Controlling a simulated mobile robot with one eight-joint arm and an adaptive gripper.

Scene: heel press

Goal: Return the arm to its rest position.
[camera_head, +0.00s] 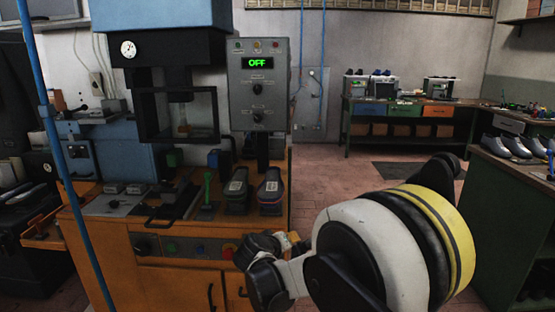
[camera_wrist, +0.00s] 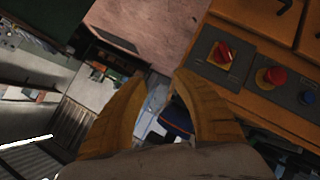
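My arm shows in the head view as a white link with a yellow and black band, reaching in from the lower right. My gripper (camera_head: 291,242) is small and partly hidden at its end, in front of the cabinet's right side. In the wrist view my gripper (camera_wrist: 161,80) has two yellow ribbed fingers spread apart, with a gap between the tips. I see nothing clasped. A dark blue shape with an orange edge shows between the fingers lower down; I cannot tell what it is.
The press (camera_head: 165,80) stands at the left on an orange cabinet (camera_head: 185,290), its control box (camera_head: 258,85) reading OFF. Red knobs (camera_wrist: 221,53) on the cabinet front are close to my gripper. A workbench (camera_head: 500,190) stands at the right. Open floor (camera_head: 345,172) lies between.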

